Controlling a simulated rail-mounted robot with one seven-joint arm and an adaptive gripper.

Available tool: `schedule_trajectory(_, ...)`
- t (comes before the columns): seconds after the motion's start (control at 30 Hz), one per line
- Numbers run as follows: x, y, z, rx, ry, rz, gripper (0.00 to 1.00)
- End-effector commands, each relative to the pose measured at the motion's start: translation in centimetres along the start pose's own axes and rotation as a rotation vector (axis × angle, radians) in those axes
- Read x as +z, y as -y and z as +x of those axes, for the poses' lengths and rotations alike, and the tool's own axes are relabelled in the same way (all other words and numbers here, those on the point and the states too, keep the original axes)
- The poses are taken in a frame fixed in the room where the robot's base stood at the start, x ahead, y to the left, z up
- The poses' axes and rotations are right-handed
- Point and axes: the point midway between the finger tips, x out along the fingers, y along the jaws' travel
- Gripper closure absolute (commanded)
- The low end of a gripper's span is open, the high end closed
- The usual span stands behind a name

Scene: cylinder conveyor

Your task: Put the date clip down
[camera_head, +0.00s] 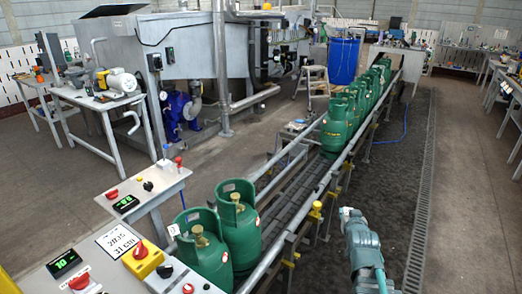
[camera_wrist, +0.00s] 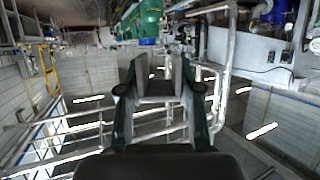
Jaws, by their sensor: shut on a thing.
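My gripper (camera_head: 349,217) is in front of the conveyor's right rail, to the right of the near green cylinders in the head view. A small pale piece shows at its tip there. In the wrist view my gripper (camera_wrist: 160,75) has its two fingers close around a small grey thing, the date clip (camera_wrist: 158,90); its shape is hard to make out. Two green cylinders (camera_head: 239,225) stand at the near end of the conveyor (camera_head: 290,185). A small white tag (camera_head: 173,230) shows by the left one.
More green cylinders (camera_head: 338,125) stand farther along the conveyor. The floor right of the conveyor is clear.

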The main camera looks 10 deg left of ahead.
Motion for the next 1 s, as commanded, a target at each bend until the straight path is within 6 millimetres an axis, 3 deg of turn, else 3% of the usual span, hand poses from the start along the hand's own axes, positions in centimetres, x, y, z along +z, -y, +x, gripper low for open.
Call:
schedule_trajectory(0.17,-0.2,2.7,-0.1,-0.036,-0.001,-0.015,0.86)
schedule_trajectory(0.27,-0.7,5.8,0.0,-0.079,0.0,-0.033,0.86)
schedule_trajectory(0.63,-3.0,23.1,-0.5,-0.304,0.0,-0.125,0.86)
schedule_trajectory(0.9,-3.9,36.0,-2.7,-0.488,0.0,-0.202,0.86)
schedule_trajectory(1.0,-4.1,39.7,-3.7,-0.548,0.0,-0.224,0.86)
